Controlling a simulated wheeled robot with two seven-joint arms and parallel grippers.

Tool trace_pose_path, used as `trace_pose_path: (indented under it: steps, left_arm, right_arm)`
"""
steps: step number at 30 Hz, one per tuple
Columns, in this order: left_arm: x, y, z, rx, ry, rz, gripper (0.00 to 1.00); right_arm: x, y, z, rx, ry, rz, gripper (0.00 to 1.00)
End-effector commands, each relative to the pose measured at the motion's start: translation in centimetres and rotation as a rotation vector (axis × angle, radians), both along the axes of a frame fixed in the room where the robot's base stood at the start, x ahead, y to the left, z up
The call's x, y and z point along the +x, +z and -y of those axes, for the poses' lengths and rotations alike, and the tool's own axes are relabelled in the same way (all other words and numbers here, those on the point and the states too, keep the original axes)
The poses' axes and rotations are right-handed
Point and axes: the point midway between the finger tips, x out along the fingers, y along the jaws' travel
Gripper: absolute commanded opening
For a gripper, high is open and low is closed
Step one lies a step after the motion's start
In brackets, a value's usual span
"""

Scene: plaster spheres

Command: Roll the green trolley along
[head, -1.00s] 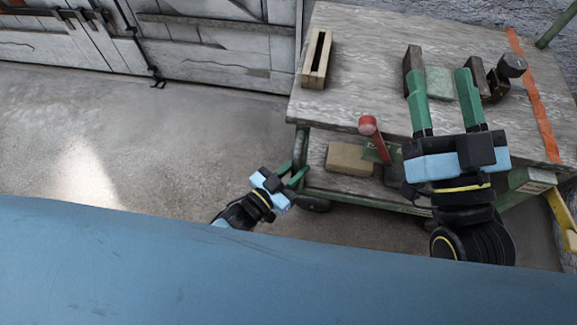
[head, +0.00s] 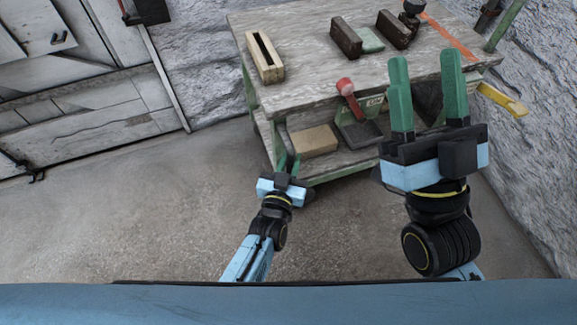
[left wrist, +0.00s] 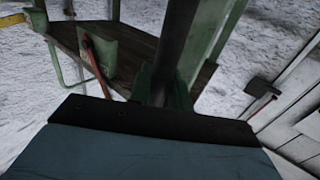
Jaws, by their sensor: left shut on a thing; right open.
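The green trolley (head: 300,65) has a grey worn wooden top, a lower shelf and a green frame. It stands ahead of me, angled, in the head view. My left gripper (head: 287,163) is at its near left corner, low down, shut on an upright green leg. In the left wrist view, the fingers (left wrist: 160,90) close around the dark trolley post (left wrist: 178,45), with the lower shelf (left wrist: 130,50) behind. The exact contact is partly hidden. My right gripper (head: 425,60) is open and empty, overlapping the trolley's right part in the head view.
On the top lie a slotted wooden block (head: 265,58), dark blocks (head: 346,38) and an orange strip (head: 450,37). A red-handled tool (head: 347,90) and a tan box (head: 313,141) are lower down. Rough walls stand behind and right (head: 535,170). The floor at left (head: 130,220) is clear.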

Motion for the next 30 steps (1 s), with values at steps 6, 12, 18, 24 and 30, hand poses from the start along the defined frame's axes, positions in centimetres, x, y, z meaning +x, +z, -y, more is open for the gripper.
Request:
trace_pose_path:
  steps: [6,12,18,24,30]
  left_arm:
    - [-0.07,-0.21,0.08,0.000,0.006,-0.004,0.00]
    - [-0.07,-0.21,0.17,0.000,0.004,-0.004,0.00]
    - [0.01,-0.16,0.11,0.000,0.005,-0.003,0.39]
    - [0.09,-0.11,0.01,0.001,0.006,-0.002,0.39]
    - [-0.50,-0.04,-0.21,0.001,0.007,-0.003,0.39]
  right_arm:
    - [-0.08,0.06,0.02,0.003,0.000,0.009,0.51]
    - [-0.08,0.05,0.01,0.002,0.000,0.008,0.51]
    - [-0.07,0.03,0.01,0.002,0.000,0.008,0.51]
    - [-0.06,0.02,0.02,0.002,0.000,0.007,0.51]
    - [0.21,0.15,-0.07,-0.005,0.001,-0.018,0.51]
